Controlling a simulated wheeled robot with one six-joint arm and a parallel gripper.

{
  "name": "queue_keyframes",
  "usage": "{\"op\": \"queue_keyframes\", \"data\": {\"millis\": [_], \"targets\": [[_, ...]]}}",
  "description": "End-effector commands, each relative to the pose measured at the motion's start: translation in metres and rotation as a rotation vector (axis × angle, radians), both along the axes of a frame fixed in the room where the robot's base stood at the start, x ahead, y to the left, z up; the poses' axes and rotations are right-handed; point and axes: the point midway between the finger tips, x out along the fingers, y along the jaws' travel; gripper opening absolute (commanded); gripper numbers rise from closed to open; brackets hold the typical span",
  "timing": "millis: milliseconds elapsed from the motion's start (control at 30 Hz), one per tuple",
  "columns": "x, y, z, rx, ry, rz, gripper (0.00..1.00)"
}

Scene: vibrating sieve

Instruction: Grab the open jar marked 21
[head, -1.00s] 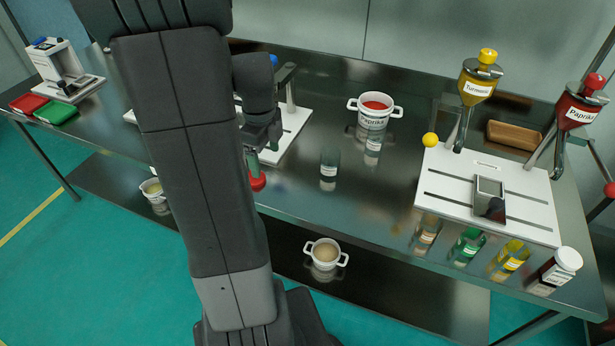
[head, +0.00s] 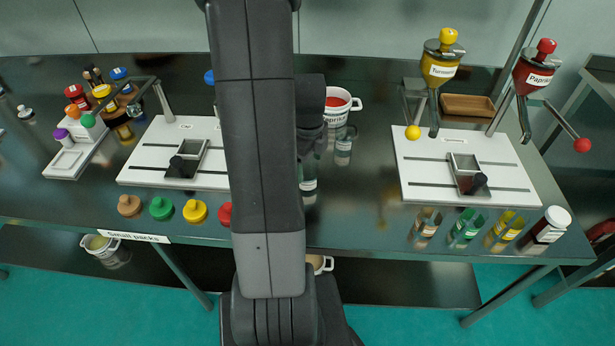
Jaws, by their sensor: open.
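No number 21 can be read on any jar at this size. A clear open jar (head: 309,187) with a white label stands near the middle of the table, partly hidden by my arm. Another clear labelled jar (head: 344,150) stands behind it to the right, in front of the white Paprika pot (head: 338,107). Three jars with brown (head: 425,226), green (head: 465,228) and yellow (head: 503,231) contents or tint stand at the right front. My gripper (head: 312,142) is partly hidden by my arm, just beyond the middle jar; it is open, and its fingertips are not clear.
A dark jar with a white lid (head: 548,229) stands at the right front corner. White boards stand left (head: 145,165) and right (head: 415,180); Turmeric (head: 440,70) and Paprika (head: 533,78) hoppers rise above the right one. Coloured caps (head: 161,208) line the front left.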

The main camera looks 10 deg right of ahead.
Motion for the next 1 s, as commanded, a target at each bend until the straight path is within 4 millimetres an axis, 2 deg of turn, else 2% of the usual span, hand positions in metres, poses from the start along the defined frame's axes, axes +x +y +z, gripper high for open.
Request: {"op": "queue_keyframes", "data": {"millis": [167, 433, 767, 1000], "targets": [[-0.001, -0.001, -0.014, 0.001, 0.004, 0.0, 0.77], [-0.001, -0.001, -0.048, 0.001, 0.004, 0.0, 0.77], [-0.001, -0.001, -0.053, 0.0, 0.0, 0.0, 0.77], [-0.001, -0.001, -0.053, 0.0, 0.0, 0.0, 0.32]]}}
